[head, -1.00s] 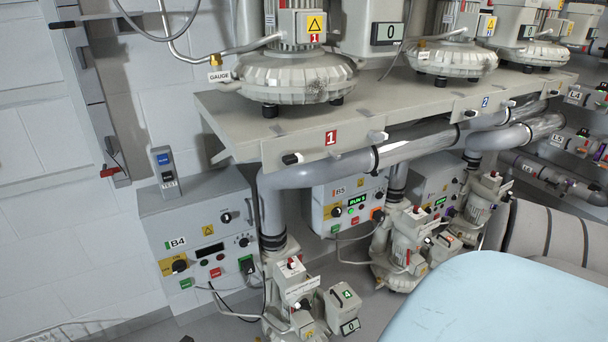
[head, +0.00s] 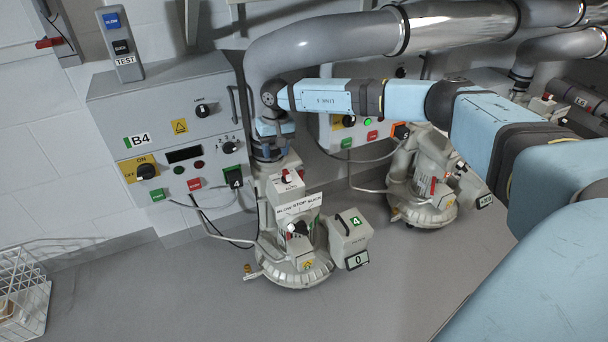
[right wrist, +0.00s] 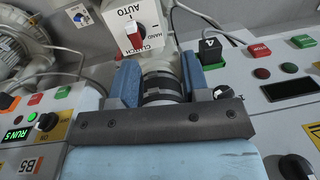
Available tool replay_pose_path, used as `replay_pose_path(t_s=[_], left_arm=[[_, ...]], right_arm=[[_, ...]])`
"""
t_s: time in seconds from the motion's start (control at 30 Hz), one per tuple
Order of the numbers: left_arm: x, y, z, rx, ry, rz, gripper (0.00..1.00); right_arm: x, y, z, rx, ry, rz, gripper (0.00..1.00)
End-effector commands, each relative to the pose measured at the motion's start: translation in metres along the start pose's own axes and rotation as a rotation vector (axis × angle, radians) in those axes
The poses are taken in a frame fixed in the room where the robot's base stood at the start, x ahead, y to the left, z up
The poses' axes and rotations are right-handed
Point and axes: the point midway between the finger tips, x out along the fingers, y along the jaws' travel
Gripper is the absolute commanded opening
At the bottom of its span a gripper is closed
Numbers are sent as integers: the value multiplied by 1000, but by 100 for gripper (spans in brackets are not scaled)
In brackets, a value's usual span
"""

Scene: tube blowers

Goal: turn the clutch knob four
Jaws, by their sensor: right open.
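The clutch knob (head: 287,178), red and white on a pale plate, sits on top of the grey blower unit in front of the B4 cabinet. In the right wrist view, the knob (right wrist: 135,38) shows beside the words AUTO, HAND and CLUTCH. My right gripper (head: 272,148) is just above and behind the knob in the head view. In the right wrist view, its two blue fingers (right wrist: 158,68) are apart, with a grey and black banded part visible between them. The knob lies ahead of the fingertips, apparently untouched. My left gripper is not in view.
A BLOW STOP SUCK knob (head: 297,228) sits lower on the same unit. The B4 cabinet (head: 150,110) stands left, with a numbered selector (head: 230,147). A thick grey pipe (head: 310,50) runs above my arm. The floor in front is clear.

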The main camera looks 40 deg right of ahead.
Motion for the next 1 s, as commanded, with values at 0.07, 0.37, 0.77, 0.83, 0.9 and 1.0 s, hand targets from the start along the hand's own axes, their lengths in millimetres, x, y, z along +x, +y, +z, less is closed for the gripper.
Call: replay_pose_path(t_s=[0.07, 0.37, 0.77, 0.83, 0.9, 1.0], left_arm=[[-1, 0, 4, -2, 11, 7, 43], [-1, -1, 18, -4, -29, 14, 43], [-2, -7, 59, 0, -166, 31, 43], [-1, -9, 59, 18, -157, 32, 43], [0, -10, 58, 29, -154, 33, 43], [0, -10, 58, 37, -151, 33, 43]], right_arm=[[-6, 18, -10, -30, 20, 54, 43], [18, 30, -14, -51, 23, 88, 43], [92, 36, -16, -48, 23, 85, 43], [100, 36, -17, -49, 23, 84, 43], [104, 36, -17, -48, 24, 83, 43], [108, 37, -17, -48, 24, 84, 43]])
